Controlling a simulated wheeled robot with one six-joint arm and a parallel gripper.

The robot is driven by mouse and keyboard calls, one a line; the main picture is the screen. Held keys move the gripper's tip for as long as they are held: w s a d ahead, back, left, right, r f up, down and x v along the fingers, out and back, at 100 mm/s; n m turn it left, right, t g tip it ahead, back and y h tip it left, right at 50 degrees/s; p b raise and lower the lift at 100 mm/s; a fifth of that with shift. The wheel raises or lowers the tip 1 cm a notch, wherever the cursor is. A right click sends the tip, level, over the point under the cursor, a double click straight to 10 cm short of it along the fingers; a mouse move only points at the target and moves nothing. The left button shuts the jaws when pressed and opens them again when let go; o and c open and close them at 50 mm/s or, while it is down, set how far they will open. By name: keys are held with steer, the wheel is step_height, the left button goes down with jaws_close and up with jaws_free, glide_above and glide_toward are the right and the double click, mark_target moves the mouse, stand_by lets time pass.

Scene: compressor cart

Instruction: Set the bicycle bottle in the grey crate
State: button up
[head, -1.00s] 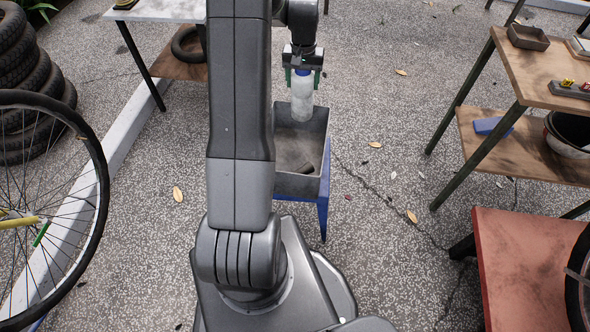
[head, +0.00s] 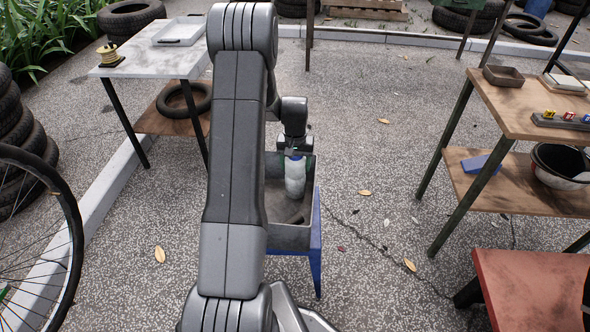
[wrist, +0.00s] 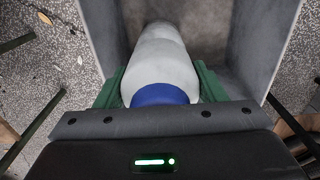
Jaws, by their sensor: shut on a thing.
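The bicycle bottle (head: 295,178) is pale and translucent with a blue cap; it also shows in the wrist view (wrist: 162,62). My gripper (head: 294,155) is shut on it near the cap, with a green finger on each side. The grey crate (head: 290,236) stands on a blue stand. In the wrist view, the bottle reaches down between the crate's walls (wrist: 255,45). I cannot tell whether its lower end touches the crate floor. A dark object lies on the crate floor, partly hidden behind the bottle and the arm.
The blue stand (head: 317,250) is under the crate. A grey-topped table (head: 130,70) is at the left and a wooden shelf table (head: 500,100) at the right. A red-topped table (head: 530,290) is at the lower right. The paved floor between is open.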

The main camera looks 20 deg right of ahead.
steer(key=shift+f, duration=1)
steer(key=o, duration=1.7)
step_height(320, 180, up, 12)
steer(key=shift+r+p, duration=0.1)
steer(key=shift+p, duration=0.9)
